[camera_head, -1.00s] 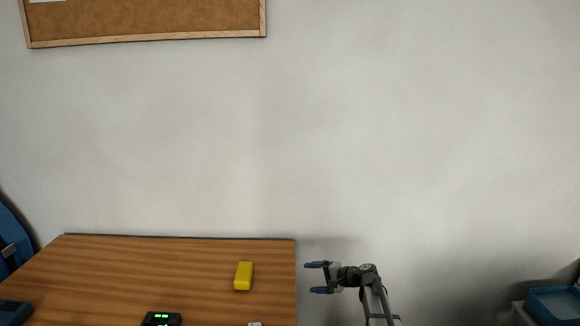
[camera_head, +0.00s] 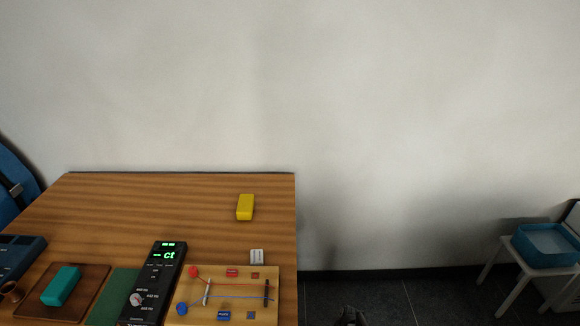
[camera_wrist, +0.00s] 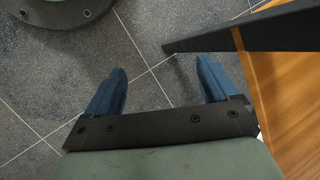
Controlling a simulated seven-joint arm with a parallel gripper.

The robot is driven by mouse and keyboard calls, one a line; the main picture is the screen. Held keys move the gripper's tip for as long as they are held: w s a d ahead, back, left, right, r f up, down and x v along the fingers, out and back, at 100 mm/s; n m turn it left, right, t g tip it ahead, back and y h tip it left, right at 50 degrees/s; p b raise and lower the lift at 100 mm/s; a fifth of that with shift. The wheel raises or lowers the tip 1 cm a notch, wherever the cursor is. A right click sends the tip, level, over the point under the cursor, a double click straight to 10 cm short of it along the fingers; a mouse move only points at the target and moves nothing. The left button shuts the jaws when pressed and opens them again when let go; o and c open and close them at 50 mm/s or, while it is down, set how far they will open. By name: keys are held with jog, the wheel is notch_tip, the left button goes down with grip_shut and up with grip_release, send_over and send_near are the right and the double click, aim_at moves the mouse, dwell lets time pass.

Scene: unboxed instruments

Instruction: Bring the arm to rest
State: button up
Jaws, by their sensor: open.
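My gripper (camera_wrist: 162,78) shows in the wrist view, with its two blue fingers spread wide apart and nothing between them. It hangs over the grey tiled floor, beside the wooden table (camera_wrist: 278,90) at the right of that view. In the head view only a small dark piece of my arm (camera_head: 350,316) shows at the bottom edge, right of the table; the gripper itself is out of that view.
The wooden table (camera_head: 150,205) holds a yellow block (camera_head: 245,207), a black meter (camera_head: 161,275) with a lit green display, a wooden circuit board (camera_head: 262,314) and a teal block (camera_head: 61,286). A blue tray (camera_head: 545,246) sits on a white stool at right. Floor between is clear.

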jog(key=s+d+f+n+g+h, duration=0.1)
jog(key=s+d+h, duration=0.1)
jog(key=s, duration=0.8)
jog(key=s+d+f+n+g+h, duration=0.1)
jog(key=s+d+n+g+h, duration=0.1)
jog(key=s, duration=0.7)
jog(key=shift+s+d+f+g, duration=0.3)
jog(key=shift+s+d+f, duration=0.05)
jog(key=shift+d, duration=0.35)
